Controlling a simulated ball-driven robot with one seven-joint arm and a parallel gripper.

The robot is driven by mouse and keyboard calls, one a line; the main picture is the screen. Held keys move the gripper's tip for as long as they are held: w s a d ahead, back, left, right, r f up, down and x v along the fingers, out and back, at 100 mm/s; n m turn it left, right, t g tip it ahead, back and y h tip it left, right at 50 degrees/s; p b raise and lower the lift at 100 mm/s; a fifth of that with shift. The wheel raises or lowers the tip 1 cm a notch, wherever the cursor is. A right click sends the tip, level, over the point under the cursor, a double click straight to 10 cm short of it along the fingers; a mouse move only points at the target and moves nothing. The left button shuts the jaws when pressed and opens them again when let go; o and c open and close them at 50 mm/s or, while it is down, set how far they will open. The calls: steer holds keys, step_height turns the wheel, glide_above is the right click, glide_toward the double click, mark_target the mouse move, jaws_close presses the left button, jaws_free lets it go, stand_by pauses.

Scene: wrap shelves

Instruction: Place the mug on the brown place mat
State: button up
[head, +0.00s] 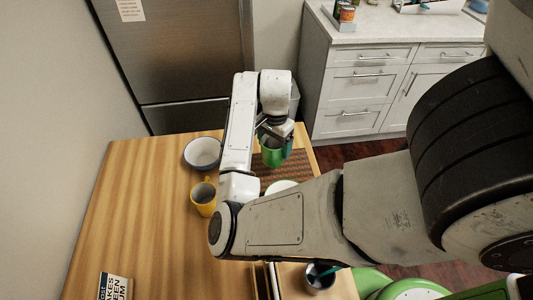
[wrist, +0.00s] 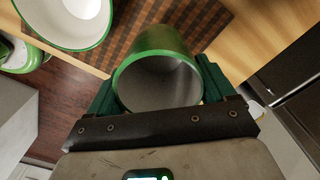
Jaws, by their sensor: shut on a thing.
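A green mug (head: 272,156) with a grey inside is held between the fingers of my gripper (head: 274,138). In the wrist view the mug (wrist: 158,80) sits between both dark green fingers, its open mouth facing the camera. The brown woven place mat (head: 297,168) lies at the table's right side, partly hidden by my arm and the mug. In the wrist view the mat (wrist: 122,38) shows behind the mug. The mug is over or at the mat; I cannot tell whether it touches it.
A green-rimmed white bowl (wrist: 70,38) overlaps the mat in the wrist view; part of it (head: 281,187) shows beside my arm. A yellow mug (head: 204,198) and a blue-rimmed bowl (head: 202,153) stand left.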

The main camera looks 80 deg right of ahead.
mark_target(267, 142)
steer(key=w+f, duration=0.1)
steer(key=d+f, duration=0.1)
steer(key=w+f, duration=0.1)
steer(key=f, duration=0.1)
steer(key=shift+w+d+f, duration=0.1)
steer(key=shift+w+d, duration=0.25)
steer(key=shift+d, duration=0.05)
steer(key=shift+w+d+f+p, duration=0.1)
steer(key=shift+f+p, duration=0.35)
steer(key=shift+f, duration=1.2)
steer(key=shift+f, duration=0.2)
steer(key=o, duration=1.1)
steer(key=shift+r, duration=0.1)
step_height(267, 142, up, 12)
steer(key=shift+r+b, duration=0.1)
steer(key=shift+b, duration=0.45)
